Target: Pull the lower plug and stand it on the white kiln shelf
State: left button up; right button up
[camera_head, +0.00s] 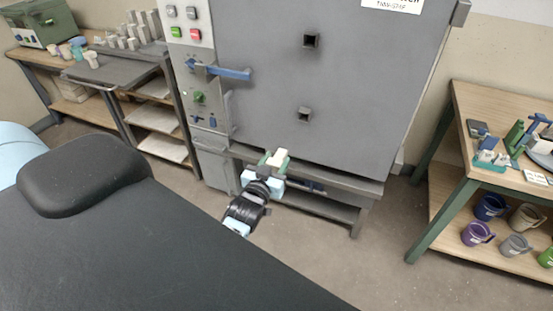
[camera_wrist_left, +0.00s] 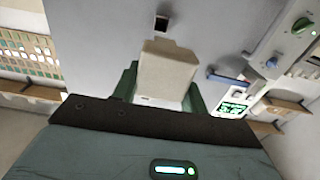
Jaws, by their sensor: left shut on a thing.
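The plug is a cream block (camera_head: 281,154) held between the green fingers of my left gripper (camera_head: 272,165). It also shows large in the left wrist view (camera_wrist_left: 166,72), wider at its outer end. My left gripper is shut on it, in front of the grey kiln (camera_head: 260,110) and below its lower hole. The kiln door has two dark square holes, an upper one (camera_head: 310,40) and a lower one (camera_head: 304,114); both look empty. I cannot tell for sure which surface is the white kiln shelf; pale slabs (camera_head: 163,149) lie on the rack at left. My right gripper is not in view.
A blue door handle (camera_head: 230,72) sticks out at the kiln's left. A grey ledge (camera_head: 340,183) runs below the door. At right a wooden table (camera_head: 490,98) holds small items, with several mugs (camera_head: 478,233) on its lower shelf. The floor between is clear.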

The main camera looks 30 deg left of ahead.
pick_arm(q)
jog(key=shift+v, duration=0.85)
jog(key=shift+r, duration=0.1)
jog(key=shift+w+d+r, duration=0.1)
jog(key=shift+d+r, duration=0.1)
jog(key=shift+d, duration=0.05)
jog(key=d+r+m+h, duration=0.45)
jog(key=d+r, duration=0.35)
jog(key=d, duration=0.4)
jog(key=s+d+r+m+g+h, duration=0.1)
jog(key=s+d+r+m+h, duration=0.1)
jog(key=d, duration=0.5)
jog(key=s+d+r+m+h, duration=0.1)
jog(key=s+d+r+h, duration=0.1)
jog(key=s+d+h, duration=0.3)
jog(key=shift+s+d+m+g+h, duration=0.35)
jog(key=shift+d+h, duration=0.2)
jog(key=shift+d, duration=0.65)
jog(key=shift+a+r, duration=0.1)
